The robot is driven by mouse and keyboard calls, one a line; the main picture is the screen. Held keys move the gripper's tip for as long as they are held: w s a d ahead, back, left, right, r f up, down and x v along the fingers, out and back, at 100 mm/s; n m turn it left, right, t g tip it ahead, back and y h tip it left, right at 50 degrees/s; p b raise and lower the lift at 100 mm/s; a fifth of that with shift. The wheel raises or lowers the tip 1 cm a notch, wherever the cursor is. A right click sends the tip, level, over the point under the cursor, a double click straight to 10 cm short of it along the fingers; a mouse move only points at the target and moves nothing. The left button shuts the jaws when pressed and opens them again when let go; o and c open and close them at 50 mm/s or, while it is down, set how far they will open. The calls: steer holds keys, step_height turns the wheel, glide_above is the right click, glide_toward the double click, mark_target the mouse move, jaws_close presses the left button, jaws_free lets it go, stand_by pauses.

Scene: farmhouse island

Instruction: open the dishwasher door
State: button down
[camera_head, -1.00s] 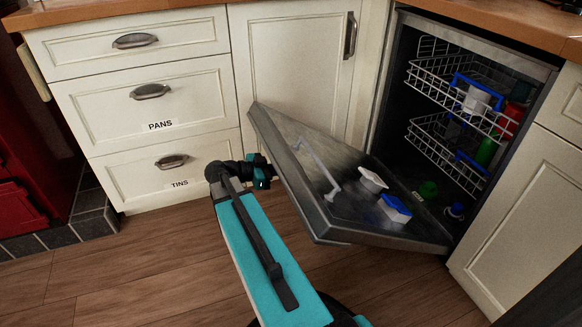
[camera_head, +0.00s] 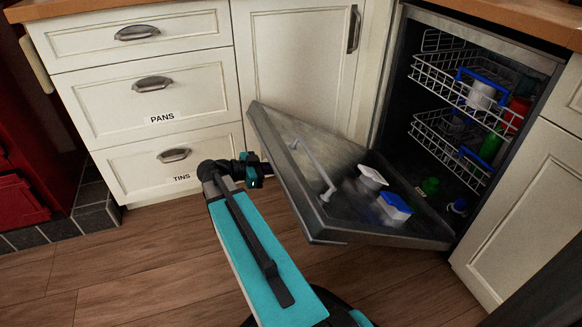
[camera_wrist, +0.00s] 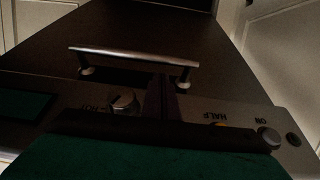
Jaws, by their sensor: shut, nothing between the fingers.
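The dishwasher door (camera_head: 300,205) hangs well open, folded down and out from the dark dishwasher cavity (camera_head: 400,125). A silver bar handle (camera_head: 313,165) shows on it in the head view. In the wrist view the handle (camera_wrist: 135,55) lies ahead, beyond a control strip with a knob (camera_wrist: 125,102) and upside-down lettering. My gripper (camera_head: 256,170) is beside the door's left edge, shut and empty. In the wrist view its dark fingers (camera_wrist: 164,98) are together, close to the strip and short of the handle. I cannot tell whether they touch the door.
A white item (camera_head: 372,177) and a blue-and-white box (camera_head: 395,206) appear on the door. Two wire racks (camera_head: 460,85) inside hold coloured items. Cream drawers (camera_head: 155,95) and a cupboard (camera_head: 290,60) stand left. Wooden floor (camera_head: 130,265) is clear at lower left.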

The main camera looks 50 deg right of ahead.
steer(key=f+v, duration=0.1)
steer(key=v, duration=0.6)
steer(key=shift+w+a+b, duration=0.25)
steer(key=shift+a+b, duration=0.05)
steer(key=shift+b, duration=0.05)
steer(key=c, duration=2.5)
jaws_free()
steer(key=o, duration=0.5)
steer(key=s+a+r+n+t+y+p, duration=0.15)
steer(key=s+a+n+y+p, duration=0.25)
steer(key=a+n+p, duration=1.05)
steer(key=s+a+r+n+t+y+p, duration=0.15)
steer(key=s+a+n+y+p, duration=0.35)
steer(key=p, duration=1.8)
steer(key=s+a+r+n+y+p, duration=0.2)
steer(key=s+a+r+p, duration=0.3)
steer(key=a+p, duration=0.3)
steer(key=s+a+r+n+y+p, duration=0.2)
steer(key=s+a+r+p, duration=0.3)
steer(key=p, duration=0.8)
steer(key=a, duration=0.3)
steer(key=shift+s+a+r+g+y+p, duration=0.25)
steer(key=shift+s+g+y+p, duration=0.05)
steer(key=shift+s+p, duration=0.1)
